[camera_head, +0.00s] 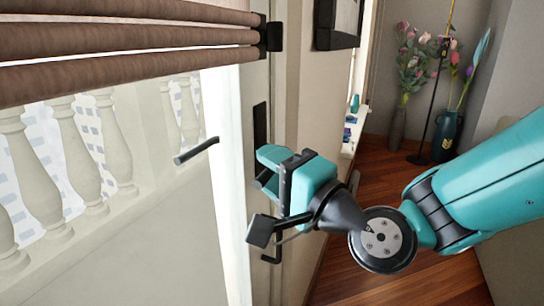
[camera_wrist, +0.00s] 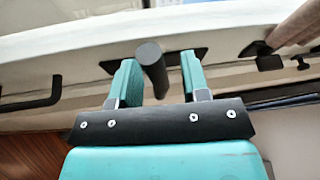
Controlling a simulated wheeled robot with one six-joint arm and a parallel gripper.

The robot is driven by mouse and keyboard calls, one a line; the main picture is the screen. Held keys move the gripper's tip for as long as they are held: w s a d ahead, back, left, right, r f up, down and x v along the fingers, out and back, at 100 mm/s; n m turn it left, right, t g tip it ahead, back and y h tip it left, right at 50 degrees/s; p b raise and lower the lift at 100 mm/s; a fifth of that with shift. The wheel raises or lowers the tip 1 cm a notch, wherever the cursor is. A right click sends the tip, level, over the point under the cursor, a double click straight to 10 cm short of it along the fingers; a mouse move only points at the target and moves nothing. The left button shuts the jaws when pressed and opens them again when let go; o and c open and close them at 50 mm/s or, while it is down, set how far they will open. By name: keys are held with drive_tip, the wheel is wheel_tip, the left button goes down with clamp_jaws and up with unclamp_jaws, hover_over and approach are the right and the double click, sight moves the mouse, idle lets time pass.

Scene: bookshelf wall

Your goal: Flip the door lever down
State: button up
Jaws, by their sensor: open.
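The pale door (camera_head: 230,150) has a dark plate (camera_head: 260,124) on its edge, which also shows in the wrist view (camera_wrist: 192,56). In the wrist view, a dark round lever (camera_wrist: 151,66) stands out from this plate, its end towards the camera. My gripper (camera_head: 264,170) is open, and its teal fingers (camera_wrist: 160,85) are on either side of the lever. I cannot tell whether they touch it. In the head view, my gripper hides part of the door edge. A dark bar (camera_head: 196,151) shows left of my gripper, against the door's glass.
A black bent handle (camera_wrist: 35,100) is at the left in the wrist view. Brown folded blinds (camera_head: 120,40) hang at the upper left, with a black bracket (camera_head: 271,36). Vases of flowers (camera_head: 447,135) stand far back on the wooden floor (camera_head: 400,170).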

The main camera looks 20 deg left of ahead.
clamp_jaws()
drive_tip(key=shift+f+b, duration=0.2)
drive_tip(key=shift+b, duration=0.2)
drive_tip(key=f+n+b, duration=0.1)
drive_tip(key=b, duration=0.3)
drive_tip(key=shift+f+y, duration=0.15)
drive_tip(key=shift+y, duration=0.25)
drive_tip(key=f+n+y+b, duration=0.1)
drive_tip(key=n+b, duration=0.2)
drive_tip(key=b, duration=0.3)
drive_tip(key=w+f+n+g+y+b, duration=0.1)
drive_tip(key=n+b, duration=0.1)
drive_tip(key=b, duration=0.4)
drive_tip(key=f+n+g+y+b, duration=0.1)
drive_tip(key=n+b, duration=0.2)
drive_tip(key=b, duration=0.3)
drive_tip(key=shift+w+f+n+b, duration=0.2)
drive_tip(key=shift+w+n+b, duration=0.1)
drive_tip(key=shift+w, duration=0.05)
drive_tip(key=shift+r, duration=0.1)
